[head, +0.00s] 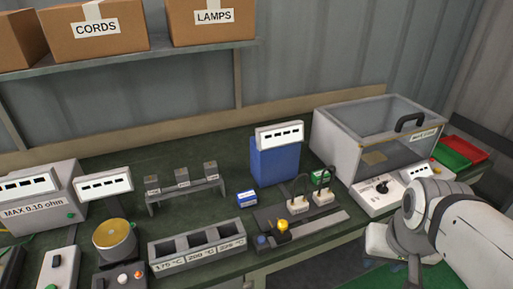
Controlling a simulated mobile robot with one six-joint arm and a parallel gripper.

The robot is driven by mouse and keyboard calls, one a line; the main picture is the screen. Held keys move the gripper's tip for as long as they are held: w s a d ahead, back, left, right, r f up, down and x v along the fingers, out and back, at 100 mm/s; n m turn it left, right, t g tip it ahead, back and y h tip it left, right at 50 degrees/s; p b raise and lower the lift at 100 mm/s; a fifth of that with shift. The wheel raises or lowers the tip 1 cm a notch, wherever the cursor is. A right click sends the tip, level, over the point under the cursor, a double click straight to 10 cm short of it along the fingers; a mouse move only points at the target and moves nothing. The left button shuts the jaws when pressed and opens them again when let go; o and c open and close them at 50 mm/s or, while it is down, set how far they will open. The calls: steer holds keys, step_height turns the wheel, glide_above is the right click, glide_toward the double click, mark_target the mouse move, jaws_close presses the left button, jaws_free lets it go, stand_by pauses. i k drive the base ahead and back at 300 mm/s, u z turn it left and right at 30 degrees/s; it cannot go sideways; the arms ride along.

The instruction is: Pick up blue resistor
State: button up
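A small blue block with a white label, which looks like the blue resistor (247,200), sits on the dark green bench top left of the sockets with plugs. My arm comes in from the right edge. My gripper (378,242) is at the front right of the bench, well apart from the blue block. Its fingers do not show clearly, so I cannot tell whether it is open or holds anything.
A large blue box with a display (275,163) stands behind the block. A clear-lidded case (380,140) stands at the right, with green (448,152) and red (466,147) trays beyond. A three-slot holder (197,247) is at the front. Boxes sit on a shelf above.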

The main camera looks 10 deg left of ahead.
mark_target(246, 198)
steer(key=u, duration=0.15)
steer(key=i, duration=0.6)
steer(key=u, duration=0.4)
steer(key=k, duration=0.85)
steer(key=u, duration=0.15)
steer(key=i, duration=0.85)
steer(key=z, duration=0.05)
